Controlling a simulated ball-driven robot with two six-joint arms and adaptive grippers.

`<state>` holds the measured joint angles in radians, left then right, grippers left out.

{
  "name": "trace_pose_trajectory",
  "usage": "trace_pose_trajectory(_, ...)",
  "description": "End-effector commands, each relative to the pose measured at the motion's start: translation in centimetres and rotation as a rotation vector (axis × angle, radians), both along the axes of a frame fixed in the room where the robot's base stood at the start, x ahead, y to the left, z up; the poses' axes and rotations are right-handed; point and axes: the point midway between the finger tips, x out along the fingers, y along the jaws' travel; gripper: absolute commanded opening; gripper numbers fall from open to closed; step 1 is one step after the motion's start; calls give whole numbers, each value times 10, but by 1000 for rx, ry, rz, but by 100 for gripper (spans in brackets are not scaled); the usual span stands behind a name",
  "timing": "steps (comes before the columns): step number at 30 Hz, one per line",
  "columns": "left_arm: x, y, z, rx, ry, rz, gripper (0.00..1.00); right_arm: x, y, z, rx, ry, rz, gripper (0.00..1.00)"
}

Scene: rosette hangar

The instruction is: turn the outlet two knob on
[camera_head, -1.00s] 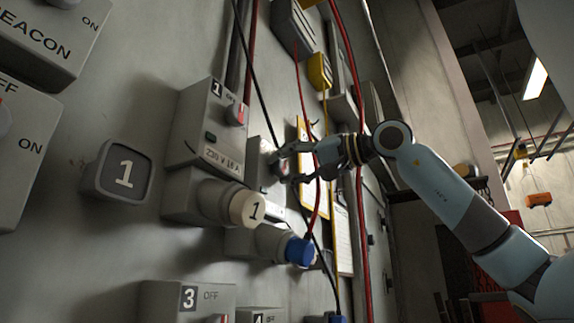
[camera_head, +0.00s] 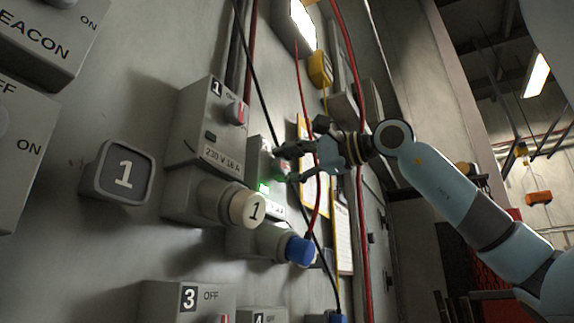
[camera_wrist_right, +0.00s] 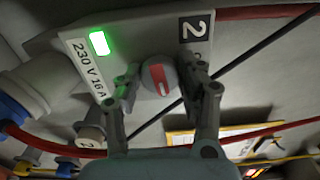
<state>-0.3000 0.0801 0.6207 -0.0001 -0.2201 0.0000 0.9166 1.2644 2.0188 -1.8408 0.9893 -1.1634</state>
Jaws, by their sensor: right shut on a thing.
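The outlet two box (camera_head: 255,152) is a grey wall unit behind the outlet one box in the head view. In the right wrist view, the outlet two box (camera_wrist_right: 135,40) bears a "2" plate and a "230 V 16 A" label. Its indicator lamp (camera_wrist_right: 99,42) glows green, and the glow also shows in the head view (camera_head: 264,187). The outlet two knob (camera_wrist_right: 158,76) is round and grey with a red pointer mark. My right gripper (camera_wrist_right: 160,88) has a finger on each side of it and is shut on it. In the head view, my right gripper (camera_head: 287,164) partly hides it. My left gripper is not in view.
The outlet one box (camera_head: 205,125), with a red-marked knob (camera_head: 235,113), stands nearer. A blue plug (camera_head: 300,250) sits below outlet two. Red cables (camera_head: 357,150) and a black cable (camera_head: 262,95) run close by my right gripper. A wall lamp (camera_head: 303,25) shines above.

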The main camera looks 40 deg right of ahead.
Motion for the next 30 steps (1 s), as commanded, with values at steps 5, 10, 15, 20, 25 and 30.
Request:
trace_pose_trajectory(5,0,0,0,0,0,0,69,0,-1,0,75,22,-2,7)
trace_pose_trajectory(10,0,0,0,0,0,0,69,0,-1,0,114,33,-2,7)
trace_pose_trajectory(15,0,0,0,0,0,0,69,0,-1,0,130,38,-2,7)
trace_pose_trajectory(20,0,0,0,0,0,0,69,0,-1,0,131,39,-1,7)
trace_pose_trajectory(25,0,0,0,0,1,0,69,0,0,0,131,39,-1,7)
trace_pose_trajectory(30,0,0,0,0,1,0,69,0,0,0,130,39,-1,60)
